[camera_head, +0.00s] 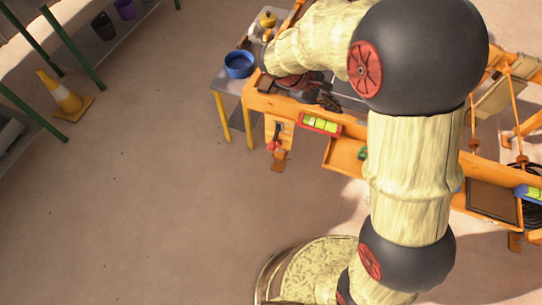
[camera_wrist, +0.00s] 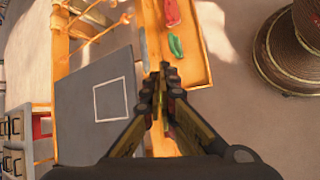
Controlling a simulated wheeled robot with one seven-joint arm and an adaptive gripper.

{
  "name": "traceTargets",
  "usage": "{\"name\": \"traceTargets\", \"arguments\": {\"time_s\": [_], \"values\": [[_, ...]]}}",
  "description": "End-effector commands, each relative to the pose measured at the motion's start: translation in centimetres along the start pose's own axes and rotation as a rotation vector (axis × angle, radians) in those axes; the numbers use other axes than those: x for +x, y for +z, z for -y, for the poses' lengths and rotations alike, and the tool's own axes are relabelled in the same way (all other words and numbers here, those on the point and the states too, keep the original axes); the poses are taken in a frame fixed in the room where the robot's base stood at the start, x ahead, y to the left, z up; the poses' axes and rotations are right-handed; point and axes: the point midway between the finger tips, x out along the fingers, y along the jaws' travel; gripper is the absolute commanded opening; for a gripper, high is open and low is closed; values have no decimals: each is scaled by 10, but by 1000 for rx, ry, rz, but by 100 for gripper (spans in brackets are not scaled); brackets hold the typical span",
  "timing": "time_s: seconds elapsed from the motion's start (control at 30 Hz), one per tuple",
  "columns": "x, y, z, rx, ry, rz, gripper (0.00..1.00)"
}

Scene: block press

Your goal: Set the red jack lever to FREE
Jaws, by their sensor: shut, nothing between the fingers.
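A small red-tipped handle (camera_head: 273,145) shows on an upright plate at the front left of the orange bench in the head view. It may be the red jack lever; its markings are too small to read. My gripper (camera_wrist: 162,72) is shut and empty in the wrist view. It hangs over the bench, between a dark panel with a white square outline (camera_wrist: 110,100) and an orange tray (camera_wrist: 197,65). My fingers touch nothing that I can make out. In the head view my arm hides much of the bench, and I cannot make out the fingertips there.
A green piece (camera_wrist: 176,46) and a red piece (camera_wrist: 172,12) lie in the tray. A blue bowl (camera_head: 239,64) stands on the side table. A yellow-and-white cone (camera_head: 64,95) stands on the floor at left.

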Motion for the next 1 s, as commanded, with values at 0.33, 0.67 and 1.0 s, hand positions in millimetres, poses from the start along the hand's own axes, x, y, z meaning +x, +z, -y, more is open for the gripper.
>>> {"name": "traceTargets", "arguments": {"time_s": [0.33, 0.67, 1.0], "values": [[64, -149, 29, -417, 277, 173, 0], [129, -283, 108, -790, 580, 290, 0], [208, -387, 239, -1146, 919, 354, 0]]}}
